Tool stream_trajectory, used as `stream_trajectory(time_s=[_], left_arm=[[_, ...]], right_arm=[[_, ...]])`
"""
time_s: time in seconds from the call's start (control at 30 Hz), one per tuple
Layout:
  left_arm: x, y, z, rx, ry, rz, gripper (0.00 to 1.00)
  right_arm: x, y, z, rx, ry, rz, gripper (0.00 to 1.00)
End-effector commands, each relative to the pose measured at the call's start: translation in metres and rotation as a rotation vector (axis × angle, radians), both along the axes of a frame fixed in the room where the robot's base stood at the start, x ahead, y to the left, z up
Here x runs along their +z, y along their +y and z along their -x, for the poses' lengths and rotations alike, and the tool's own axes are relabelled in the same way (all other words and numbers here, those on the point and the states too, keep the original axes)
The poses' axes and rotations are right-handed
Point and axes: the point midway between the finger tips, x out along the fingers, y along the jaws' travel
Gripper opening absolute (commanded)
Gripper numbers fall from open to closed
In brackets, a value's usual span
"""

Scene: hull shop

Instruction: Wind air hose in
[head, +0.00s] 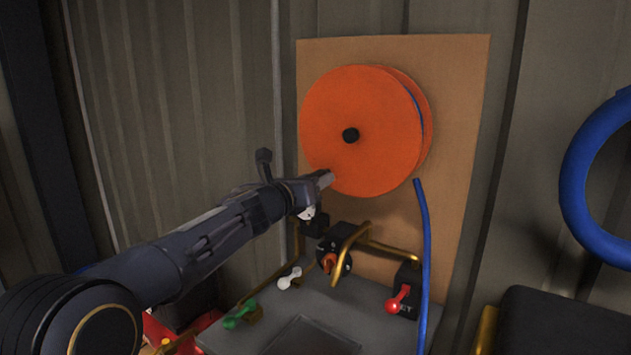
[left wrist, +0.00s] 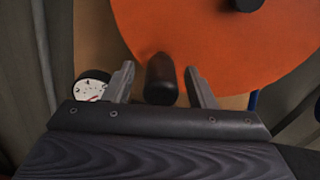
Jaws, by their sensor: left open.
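The orange hose reel (head: 350,100) is mounted on a brown board, with a black hub (head: 350,135) at its centre. The blue air hose (head: 423,260) hangs down from the reel's right side. My left gripper (head: 326,179) is at the reel's lower left edge. In the left wrist view, a dark rounded handle (left wrist: 160,82) stands between the two open fingers, in front of the orange reel (left wrist: 215,40). I cannot tell whether the fingers touch it. In the head view this handle is hidden by my gripper. My right gripper is not in view.
Below the reel are brass pipes (head: 378,246), a black valve with an orange knob (head: 328,262), a red-handled valve (head: 398,298), and white and green levers (head: 240,313). A round gauge (left wrist: 92,85) sits left of my fingers. A blue coil (head: 575,190) hangs at the right.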

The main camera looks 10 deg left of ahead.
Motion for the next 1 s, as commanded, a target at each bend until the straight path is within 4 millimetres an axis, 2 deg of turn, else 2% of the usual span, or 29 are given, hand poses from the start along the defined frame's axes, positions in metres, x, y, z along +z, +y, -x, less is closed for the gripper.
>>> stream_trajectory(time_s=[0.2, 0.33, 0.5, 0.8, 0.87, 0.93, 1.0], left_arm=[[-0.001, 0.016, 0.037, 0.001, -0.002, 0.003, 0.5], [0.0, 0.022, 0.052, 0.002, -0.001, 0.001, 0.5], [0.0, 0.025, 0.061, 0.001, -0.001, 0.0, 0.5], [0.0, 0.028, 0.061, 0.007, 0.005, 0.011, 0.5], [0.002, 0.035, 0.064, 0.027, 0.026, 0.057, 0.5], [0.004, 0.053, 0.072, 0.077, 0.078, 0.176, 0.5], [0.005, 0.082, 0.086, 0.162, 0.167, 0.381, 0.5]], right_arm=[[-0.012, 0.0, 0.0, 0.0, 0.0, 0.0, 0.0], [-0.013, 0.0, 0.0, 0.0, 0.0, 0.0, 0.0], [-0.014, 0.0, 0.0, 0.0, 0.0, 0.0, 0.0], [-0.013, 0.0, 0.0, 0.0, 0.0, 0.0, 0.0], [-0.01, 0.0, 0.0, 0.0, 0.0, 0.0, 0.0], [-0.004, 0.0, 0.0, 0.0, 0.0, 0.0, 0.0], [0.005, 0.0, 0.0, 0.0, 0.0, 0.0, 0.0]])
